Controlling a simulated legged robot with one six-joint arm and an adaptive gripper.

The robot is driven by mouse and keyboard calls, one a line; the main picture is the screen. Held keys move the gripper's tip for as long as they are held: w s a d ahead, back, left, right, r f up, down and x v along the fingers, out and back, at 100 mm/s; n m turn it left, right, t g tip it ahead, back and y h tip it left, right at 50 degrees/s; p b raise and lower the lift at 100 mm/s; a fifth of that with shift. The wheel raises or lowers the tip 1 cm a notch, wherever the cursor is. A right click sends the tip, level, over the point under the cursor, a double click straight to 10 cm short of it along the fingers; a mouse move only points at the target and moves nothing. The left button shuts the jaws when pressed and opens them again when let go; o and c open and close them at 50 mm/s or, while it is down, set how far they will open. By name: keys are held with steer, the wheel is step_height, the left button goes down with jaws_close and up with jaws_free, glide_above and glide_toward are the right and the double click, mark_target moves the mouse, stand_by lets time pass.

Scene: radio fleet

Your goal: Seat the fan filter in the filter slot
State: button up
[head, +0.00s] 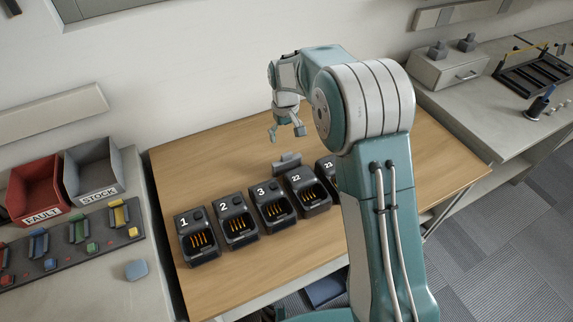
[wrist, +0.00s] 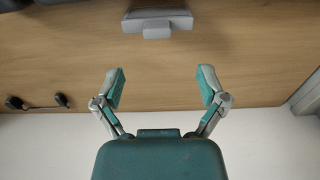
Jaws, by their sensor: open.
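A small grey piece with a raised tab (head: 287,162) sits on the wooden table behind the row of chargers; it looks like the fan filter, but I cannot tell for sure. It also shows at the top of the wrist view (wrist: 158,20). My gripper (head: 286,131) is open and empty above the table, behind the grey piece and apart from it. In the wrist view my two fingers (wrist: 162,84) are spread with only bare wood between them. I cannot make out the filter slot; my arm hides part of the table.
Several black chargers (head: 240,222) stand along the table's front. A left bench holds a red FAULT bin (head: 38,188), a grey STOCK bin (head: 95,180) and coloured parts. A right bench holds a grey box (head: 447,72) and a dark slotted rack (head: 535,75). The table's back left is clear.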

mark_target(287, 154)
step_height(287, 154, down, 9)
steer(key=shift+d+r, duration=0.15)
steer(key=shift+r, duration=0.05)
stand_by(0.3)
jaws_close()
